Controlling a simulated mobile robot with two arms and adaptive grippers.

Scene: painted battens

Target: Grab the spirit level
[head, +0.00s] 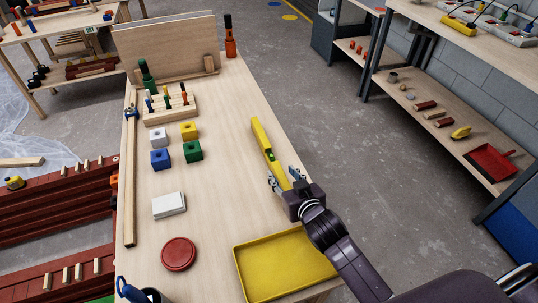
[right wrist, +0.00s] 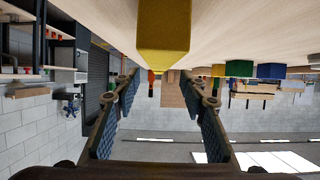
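The spirit level (head: 260,133) is a long yellow bar lying on the right part of the wooden table, pointing away from me. My right gripper (head: 282,177) is at its near end, with the fingers spread to either side of it. In the right wrist view the level's yellow end (right wrist: 163,30) shows large, above the gap between the open fingers (right wrist: 160,85) in the picture. I see no clear contact, and part of the near end is hidden by the gripper in the head view. My left gripper is not in view.
A yellow tray (head: 240,270) lies at the table's near right, below my right arm. A red round lid (head: 179,254), a white box (head: 168,205) and several coloured blocks (head: 192,151) stand to the left. The table around the level is clear.

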